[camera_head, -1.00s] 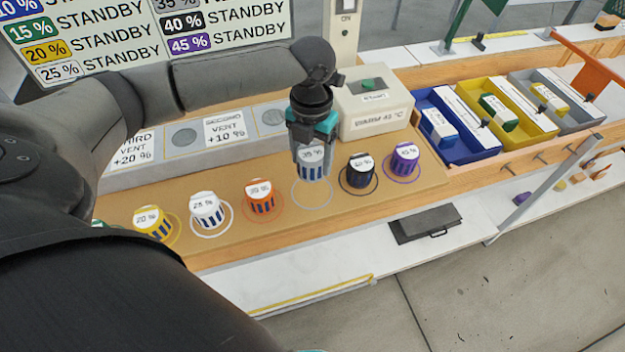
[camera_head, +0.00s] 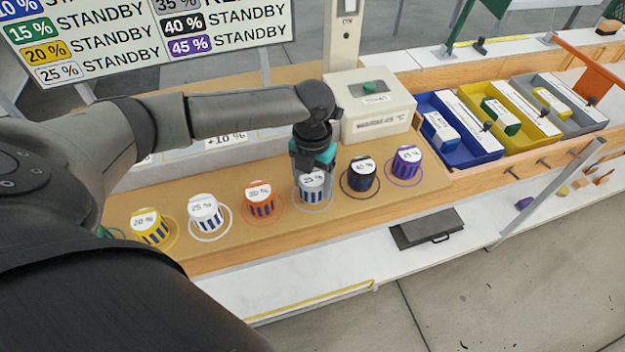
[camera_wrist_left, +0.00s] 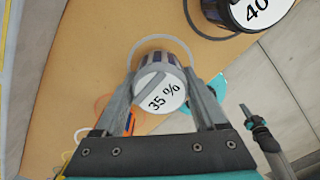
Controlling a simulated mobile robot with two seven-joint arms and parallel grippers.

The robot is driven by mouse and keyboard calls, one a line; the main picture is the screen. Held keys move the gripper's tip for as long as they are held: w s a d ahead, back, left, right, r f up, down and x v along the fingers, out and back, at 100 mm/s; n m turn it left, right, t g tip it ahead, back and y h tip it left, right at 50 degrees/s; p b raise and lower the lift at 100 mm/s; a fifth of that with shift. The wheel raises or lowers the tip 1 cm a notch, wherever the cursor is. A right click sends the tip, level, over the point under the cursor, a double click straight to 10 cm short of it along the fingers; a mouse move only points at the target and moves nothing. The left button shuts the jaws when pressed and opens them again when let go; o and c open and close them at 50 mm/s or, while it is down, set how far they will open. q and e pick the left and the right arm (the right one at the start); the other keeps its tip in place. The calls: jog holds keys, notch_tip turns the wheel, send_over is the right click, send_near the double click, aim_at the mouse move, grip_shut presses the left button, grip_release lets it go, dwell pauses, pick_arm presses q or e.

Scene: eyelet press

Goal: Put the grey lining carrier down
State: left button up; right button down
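The grey lining carrier (camera_head: 312,184), marked 35 %, stands upright at its grey ring (camera_head: 315,207) on the tan board. In the left wrist view the carrier (camera_wrist_left: 164,88) sits between both fingers, its label facing the camera. My left gripper (camera_head: 313,172) reaches down over it and is shut on it. In that view the ring (camera_wrist_left: 166,43) shows around its far side, and the carrier looks down at board level. Its underside is hidden. What looks like my right gripper (camera_wrist_left: 246,112) shows small at the right of the wrist view, away from the board; its fingers are too small to read.
The orange 30 % carrier (camera_head: 260,200) stands to the left and the black 40 % carrier (camera_head: 361,175) close on the right. The purple 45 % carrier (camera_head: 406,162) is beyond that. A warmer box (camera_head: 372,105) stands behind. Blue, yellow and grey trays lie at right.

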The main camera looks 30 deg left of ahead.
aim_at(313, 177)
pick_arm(q)
jog(key=o, duration=0.4)
jog(key=shift+c, duration=0.2)
notch_tip(313, 177, up, 12)
jog(key=p, duration=0.2)
jog(key=shift+r, duration=0.2)
dwell(0.3)
